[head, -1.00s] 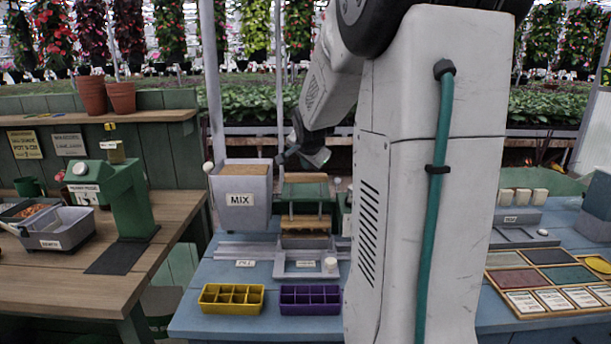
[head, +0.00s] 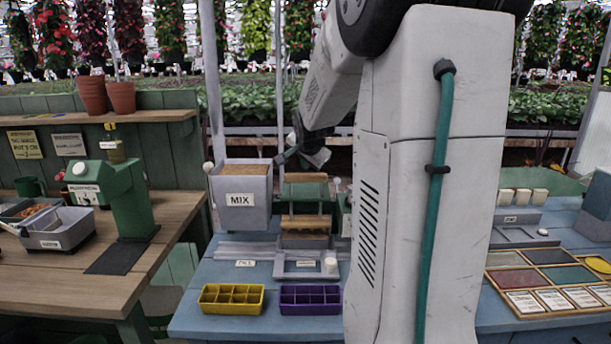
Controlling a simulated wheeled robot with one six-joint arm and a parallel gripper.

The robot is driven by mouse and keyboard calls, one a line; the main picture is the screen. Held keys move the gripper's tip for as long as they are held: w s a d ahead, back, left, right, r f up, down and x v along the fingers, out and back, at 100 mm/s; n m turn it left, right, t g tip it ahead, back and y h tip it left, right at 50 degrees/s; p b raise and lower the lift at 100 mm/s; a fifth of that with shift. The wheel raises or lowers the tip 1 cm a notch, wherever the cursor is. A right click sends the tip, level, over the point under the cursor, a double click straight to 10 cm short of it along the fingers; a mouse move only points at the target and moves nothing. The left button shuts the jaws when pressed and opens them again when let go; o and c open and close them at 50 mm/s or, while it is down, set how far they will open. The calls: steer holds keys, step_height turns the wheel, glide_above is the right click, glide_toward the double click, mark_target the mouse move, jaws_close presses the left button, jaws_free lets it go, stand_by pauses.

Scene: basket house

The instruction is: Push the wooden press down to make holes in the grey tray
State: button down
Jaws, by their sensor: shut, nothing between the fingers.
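The wooden press stands on the blue bench, with a wooden top bar (head: 305,178) above a wooden lower plate (head: 305,222) between uprights. My gripper (head: 281,158) is small and dark in the head view, above and left of the top bar, near the right edge of the MIX bin. It looks shut and empty, and appears apart from the bar, though depth is hard to judge.
The grey MIX bin (head: 241,198) stands close left of the press. A yellow divided tray (head: 231,298) and a purple one (head: 310,299) lie at the bench front. My arm hides the bench right of the press. A green machine (head: 128,200) stands on the left table.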

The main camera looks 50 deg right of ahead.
mark_target(306, 176)
steer(key=shift+f, duration=0.1)
steer(key=shift+f, duration=0.35)
steer(key=shift+f, duration=1.85)
stand_by(1.5)
steer(key=shift+r, duration=2.3)
steer(key=shift+r, duration=2.5)
